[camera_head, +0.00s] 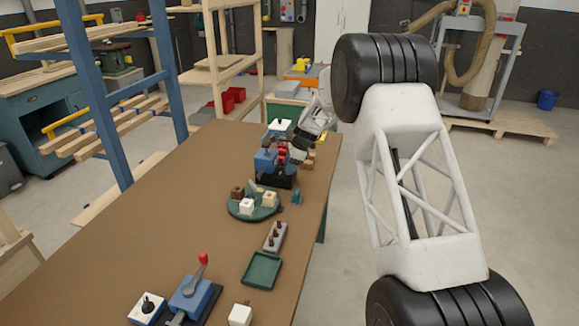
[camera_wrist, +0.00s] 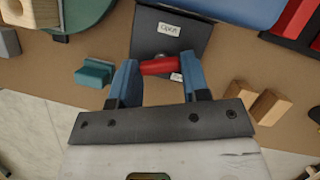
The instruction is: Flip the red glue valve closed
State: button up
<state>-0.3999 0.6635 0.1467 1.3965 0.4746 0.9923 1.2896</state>
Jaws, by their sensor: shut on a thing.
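The red glue valve handle (camera_wrist: 160,66) is a short red bar in the wrist view. A second small white label beside the handle is partly covered by the right finger. In the head view my gripper (camera_head: 298,150) is at the right side of the blue and black device (camera_head: 265,160).
A green round tray (camera_head: 237,212) with several blocks stands nearer on the brown table (camera_head: 170,215). A small teal block (camera_wrist: 94,73) and wooden blocks (camera_wrist: 255,103) lie near my gripper. A green square tray (camera_head: 262,270) and a red-knobbed lever device (camera_head: 195,290) are further forward.

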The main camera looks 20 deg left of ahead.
jog(key=m+t, duration=0.1)
jog(key=m, duration=0.3)
jog(key=shift+s+d+m+t+y, duration=0.1)
jog(key=shift+s+m+t+y, duration=0.05)
jog(key=shift+m+t+y, duration=0.2)
dwell(0.3)
jog(key=o, duration=0.9)
jog(key=shift+r, duration=0.1)
jog(key=v, duration=0.7)
jog(key=shift+r, duration=0.3)
jog(key=shift+s+d+r, duration=0.1)
jog(key=shift+d, duration=0.05)
